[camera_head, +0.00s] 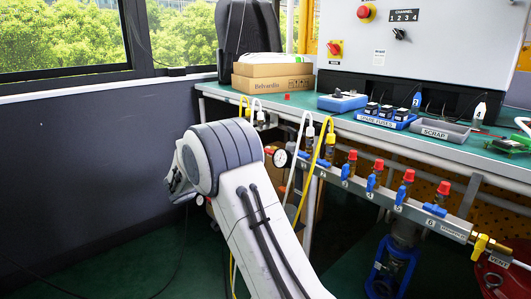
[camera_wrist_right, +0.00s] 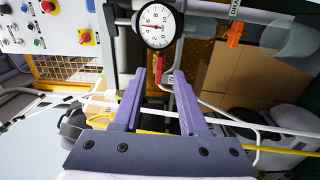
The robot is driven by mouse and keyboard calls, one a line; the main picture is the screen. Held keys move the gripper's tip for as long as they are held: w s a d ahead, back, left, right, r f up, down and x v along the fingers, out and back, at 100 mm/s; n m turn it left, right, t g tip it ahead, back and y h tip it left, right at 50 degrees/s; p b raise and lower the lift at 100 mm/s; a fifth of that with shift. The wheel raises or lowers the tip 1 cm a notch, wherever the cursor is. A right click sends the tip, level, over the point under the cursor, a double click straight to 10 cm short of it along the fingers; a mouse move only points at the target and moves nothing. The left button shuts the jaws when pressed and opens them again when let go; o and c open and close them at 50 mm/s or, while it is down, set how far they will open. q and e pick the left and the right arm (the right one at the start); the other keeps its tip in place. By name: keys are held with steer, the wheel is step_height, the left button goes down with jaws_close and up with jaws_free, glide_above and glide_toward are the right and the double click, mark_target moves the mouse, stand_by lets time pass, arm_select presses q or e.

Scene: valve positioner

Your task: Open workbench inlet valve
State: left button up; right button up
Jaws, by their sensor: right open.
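A round white pressure gauge (camera_wrist_right: 157,26) shows at the top middle of the right wrist view; it also shows in the head view (camera_head: 279,158) beside my arm. A red lever-like part (camera_wrist_right: 167,76) lies just below the gauge, seen between my fingertips; it looks like a valve handle, but its body and angle are unclear. My right gripper (camera_wrist_right: 166,80) is open, with its two purple fingers on either side of that part in the picture; I cannot tell whether they touch it. In the head view my white arm hides much of this area. My left gripper is not in view.
A manifold (camera_head: 400,205) with several blue-handled, red-capped valves runs along the bench (camera_head: 340,122) front, ending near a yellow-handled vent valve (camera_head: 480,246). White and yellow hoses hang close by. An orange handle (camera_wrist_right: 234,36) and cardboard boxes (camera_wrist_right: 245,78) show right of the gauge.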

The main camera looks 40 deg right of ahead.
steer(key=a, duration=0.1)
steer(key=a+p, duration=0.1)
steer(key=a, duration=0.3)
steer(key=shift+s+a, duration=0.2)
steer(key=shift+s, duration=0.05)
steer(key=s+a+f+n+g+y+p, duration=0.1)
steer(key=s+a+n+y+p, duration=0.3)
steer(key=s+a+y, duration=0.85)
steer(key=s+a+f+n+y+p, duration=0.1)
steer(key=s+a+n+y+p, duration=0.35)
steer(key=s+a, duration=1.5)
step_height(320, 180, up, 38)
steer(key=s+d+m+y+p, duration=0.1)
steer(key=m+y+p, duration=0.1)
steer(key=p, duration=3.6)
steer(key=shift+s+d+f, duration=0.15)
steer(key=shift+s+d, duration=0.15)
steer(key=shift+s, duration=0.1)
